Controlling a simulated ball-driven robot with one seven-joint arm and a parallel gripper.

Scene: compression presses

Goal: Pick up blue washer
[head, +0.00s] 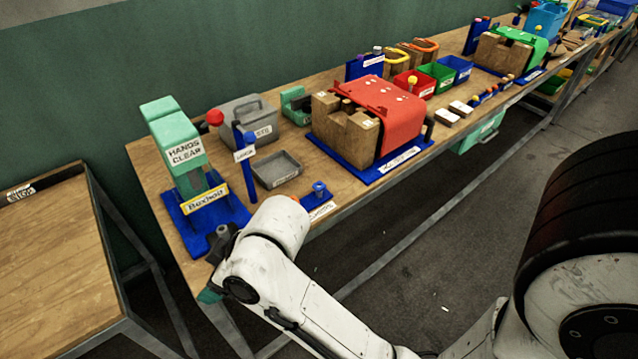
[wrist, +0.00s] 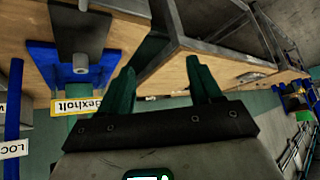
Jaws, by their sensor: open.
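I cannot make out a blue washer for certain. A small blue round piece (head: 319,187) stands on a small labelled blue base at the table's front edge in the head view; I cannot tell whether it is the washer. My gripper (head: 210,294) hangs off the front left corner of the table in the head view, left of that piece and apart from it. Its green fingers (wrist: 163,82) are spread with nothing between them in the wrist view. The wrist view looks upside down at the press and the table edge.
A green press marked "HANDS CLEAR" (head: 182,150) stands on a blue base beside my arm. A grey tray (head: 277,169), a grey bin (head: 248,120) and a red-covered press (head: 385,113) stand further right. Another table (head: 60,255) is at left, with a gap between.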

